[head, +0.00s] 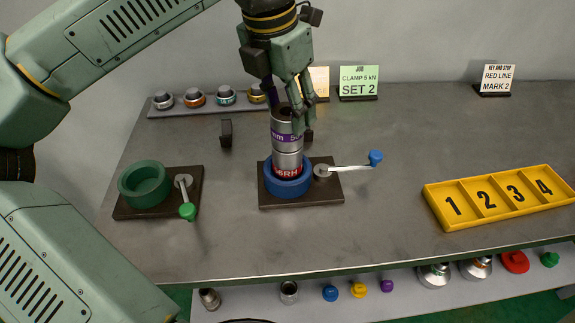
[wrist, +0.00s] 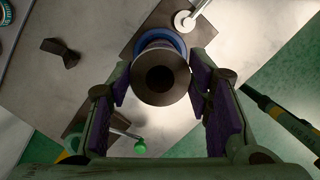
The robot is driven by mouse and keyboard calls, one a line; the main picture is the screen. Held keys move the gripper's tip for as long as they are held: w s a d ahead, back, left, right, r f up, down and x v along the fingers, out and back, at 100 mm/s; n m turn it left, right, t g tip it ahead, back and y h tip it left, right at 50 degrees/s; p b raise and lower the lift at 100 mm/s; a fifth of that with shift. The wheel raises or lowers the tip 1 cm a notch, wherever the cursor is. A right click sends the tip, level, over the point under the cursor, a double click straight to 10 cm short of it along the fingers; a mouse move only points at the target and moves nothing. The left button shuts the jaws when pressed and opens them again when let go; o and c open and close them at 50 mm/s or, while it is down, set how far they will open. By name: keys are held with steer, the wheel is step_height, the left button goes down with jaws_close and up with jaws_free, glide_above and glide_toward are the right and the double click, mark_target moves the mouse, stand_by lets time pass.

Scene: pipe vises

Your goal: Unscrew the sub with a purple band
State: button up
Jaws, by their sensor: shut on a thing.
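The sub with a purple band (head: 287,138) is a grey metal cylinder standing upright in the blue vise (head: 287,184) in the head view. Red lettering shows on a lower band (head: 288,168) just above the blue ring. My gripper (head: 291,112) is above the vise, its fingers shut around the sub's upper part. In the wrist view the sub's round top with a dark bore (wrist: 160,77) sits between the purple finger pads, and the blue ring (wrist: 160,41) shows behind it. The vise's blue-knobbed lever (head: 348,167) points right.
A green vise (head: 145,184) with a green-knobbed lever stands empty at left. A yellow numbered tray (head: 500,198) is at right. Several fittings (head: 208,98) stand on a rack behind. Signs reading "CLAMP 5 kN SET 2" (head: 358,83) and "RED LINE MARK 2" (head: 496,79) stand at the back.

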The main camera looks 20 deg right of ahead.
steer(key=n+b, duration=0.1)
steer(key=n, duration=0.2)
steer(key=n+b, duration=0.1)
steer(key=n, duration=0.2)
steer(key=shift+f+t+y, duration=0.15)
steer(key=shift+t+y, duration=0.25)
steer(key=n, duration=0.3)
steer(key=shift+r+n+y, duration=0.2)
steer(key=shift+n+y, duration=0.1)
steer(key=shift+n, duration=0.2)
steer(key=o, duration=0.8)
steer(key=shift+n, duration=0.5)
steer(key=c, duration=0.9)
steer(key=shift+r+p, duration=0.65)
steer(key=shift+p, duration=0.1)
steer(key=shift+r+p, duration=1.65)
steer(key=shift+r, duration=0.3)
